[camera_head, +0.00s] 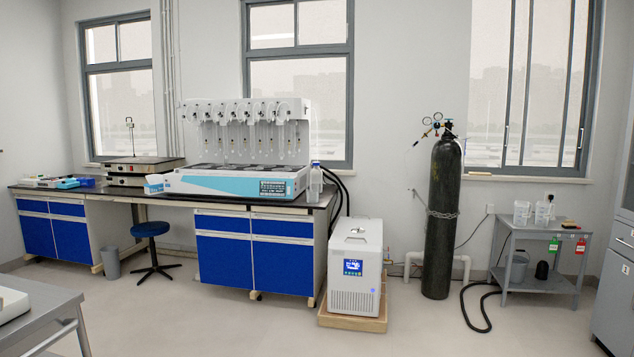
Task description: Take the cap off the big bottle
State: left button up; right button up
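A clear bottle (315,186) with a bluish top (315,164) stands upright at the right end of the long lab bench, beside the white and blue distiller (240,183). The top sits on the bottle; its details are too small to make out. No other large bottle can be told apart on the bench. Neither of my grippers is in view, and nothing touches the bottle.
A white chiller (355,262) on a wooden pallet and a dark gas cylinder (441,215) stand right of the bench (130,195). A blue stool (150,229) is in front. A grey cart (540,235) holds clear jugs. A grey table (40,305) is at front left. The middle floor is clear.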

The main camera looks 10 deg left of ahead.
aim_at(316, 174)
jog(key=u, duration=0.8)
jog(key=i, duration=2.85)
jog(key=z, duration=0.2)
jog(key=i, duration=2.4)
jog(key=z, duration=1.4)
